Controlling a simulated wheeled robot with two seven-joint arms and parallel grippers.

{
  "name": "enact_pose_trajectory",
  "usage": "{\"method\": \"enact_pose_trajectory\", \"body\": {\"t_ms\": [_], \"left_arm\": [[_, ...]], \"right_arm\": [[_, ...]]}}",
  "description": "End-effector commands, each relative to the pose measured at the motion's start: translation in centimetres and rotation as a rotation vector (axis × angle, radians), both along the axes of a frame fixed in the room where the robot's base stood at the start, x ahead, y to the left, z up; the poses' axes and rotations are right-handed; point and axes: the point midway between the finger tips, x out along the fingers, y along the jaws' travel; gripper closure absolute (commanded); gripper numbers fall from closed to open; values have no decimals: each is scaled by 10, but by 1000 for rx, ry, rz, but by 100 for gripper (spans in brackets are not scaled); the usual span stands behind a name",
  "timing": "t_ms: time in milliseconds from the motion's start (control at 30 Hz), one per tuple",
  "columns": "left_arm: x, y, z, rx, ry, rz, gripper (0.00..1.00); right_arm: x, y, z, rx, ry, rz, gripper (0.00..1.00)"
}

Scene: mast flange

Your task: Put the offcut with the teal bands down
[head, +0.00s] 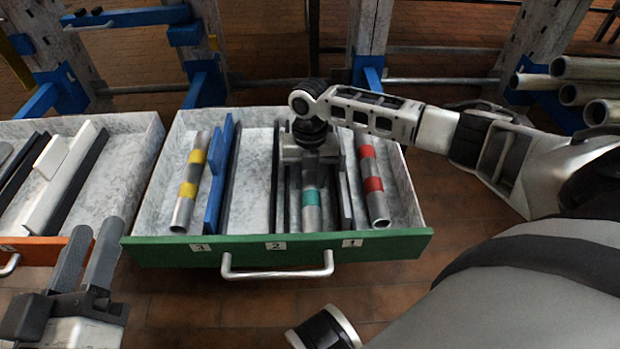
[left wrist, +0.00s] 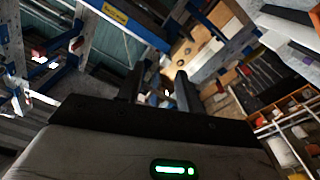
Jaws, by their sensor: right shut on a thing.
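The offcut with the teal bands (head: 312,211) is a grey metal tube in the green-fronted drawer (head: 390,246). It lies lengthwise between two dark dividers, left of the red-banded tube. My right gripper (head: 311,172) reaches down from above and is shut on it. The gripper hides the tube's far part, and I cannot tell whether the tube touches the drawer floor. My left gripper (head: 87,258) is empty at the lower left, outside the drawer. Its fingers stand apart in the left wrist view (left wrist: 158,88).
A yellow-banded tube (head: 190,180) lies at the drawer's left, beside a blue divider (head: 217,178). A red-banded tube (head: 372,185) lies at the right. Number labels and a handle (head: 278,272) are on the front. An orange-fronted drawer (head: 45,244) stands left. Bare floor shows between the dividers left of centre.

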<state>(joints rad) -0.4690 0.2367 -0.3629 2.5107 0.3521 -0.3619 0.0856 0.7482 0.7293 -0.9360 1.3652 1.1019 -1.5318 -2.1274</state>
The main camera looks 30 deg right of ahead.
Motion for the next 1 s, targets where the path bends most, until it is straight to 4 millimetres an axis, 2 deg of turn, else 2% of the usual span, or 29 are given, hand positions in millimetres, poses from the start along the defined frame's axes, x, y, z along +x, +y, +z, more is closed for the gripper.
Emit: {"method": "enact_pose_trajectory", "body": {"t_ms": [200,233,300,667,700,867,1000], "left_arm": [[0,0,0,1,0,1,64],[0,0,0,1,-2,1,64],[0,0,0,2,-1,1,64],[0,0,2,-1,-1,-1,64],[0,-1,4,-6,9,-5,64],[-17,-5,-20,-59,221,-31,64],[-15,-3,-22,17,220,-15,64]], "right_arm": [[0,0,-2,1,-1,0,93],[0,0,-2,1,1,0,63],[0,0,-2,0,0,0,44],[0,0,4,0,-1,1,44],[1,0,9,0,-1,1,44],[4,-2,39,2,-2,0,44],[7,-4,71,1,-3,1,44]]}}
